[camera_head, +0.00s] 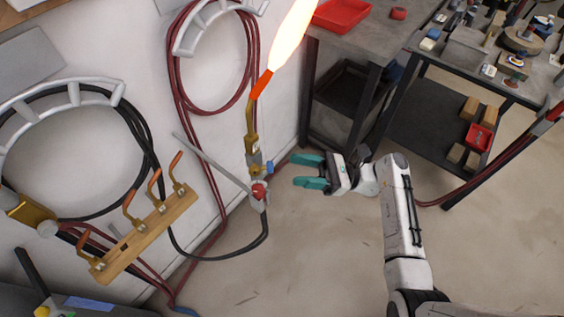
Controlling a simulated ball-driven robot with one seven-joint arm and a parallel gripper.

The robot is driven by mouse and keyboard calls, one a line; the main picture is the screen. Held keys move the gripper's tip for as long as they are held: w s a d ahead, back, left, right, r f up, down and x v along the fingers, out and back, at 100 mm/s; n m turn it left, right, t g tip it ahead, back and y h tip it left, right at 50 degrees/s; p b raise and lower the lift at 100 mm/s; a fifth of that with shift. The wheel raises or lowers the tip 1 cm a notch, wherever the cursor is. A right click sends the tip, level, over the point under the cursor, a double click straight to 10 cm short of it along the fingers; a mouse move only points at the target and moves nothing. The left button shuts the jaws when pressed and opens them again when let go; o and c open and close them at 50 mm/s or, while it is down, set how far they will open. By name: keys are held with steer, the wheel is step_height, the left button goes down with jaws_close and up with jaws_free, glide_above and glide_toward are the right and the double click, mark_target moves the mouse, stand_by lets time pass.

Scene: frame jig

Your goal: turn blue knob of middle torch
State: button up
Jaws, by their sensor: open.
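The middle torch (252,140) stands upright near the white wall, a brass body with an orange-glowing tip and a large bright flame above it. Its small blue knob (269,167) sticks out on the right side of the torch's lower part. A red knob (259,190) sits below it on a grey fitting. My gripper (302,171) has teal fingers pointing left toward the torch. It is open and empty, a short gap to the right of the blue knob and at about its height in the picture.
A wooden rack (148,236) with several copper-coloured torch tips is at the left. Red hoses (172,85) and black hoses (150,165) hang by the wall. A workbench (365,38) with a red tray (341,13) stands behind my gripper. Open floor lies below.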

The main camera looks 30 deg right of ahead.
mark_target(269, 167)
steer(key=p+x, duration=0.1)
steer(key=x, duration=0.4)
steer(key=shift+w+a, duration=0.15)
steer(key=shift+a, duration=0.2)
jaws_close()
steer(key=shift+n, duration=0.5)
steer(key=n+g, duration=0.2)
steer(key=n, duration=0.2)
steer(key=n+g+b, duration=0.1)
steer(key=n+g, duration=0.1)
steer(key=n, duration=0.2)
steer(key=n+g+b, duration=0.1)
steer(key=n+g, duration=0.1)
steer(key=n, duration=0.2)
steer(key=shift+w+d+r+n, duration=0.15)
steer(key=shift+w+r+n, duration=0.05)
steer(key=shift+n, duration=0.1)
steer(key=shift+g+b, duration=0.3)
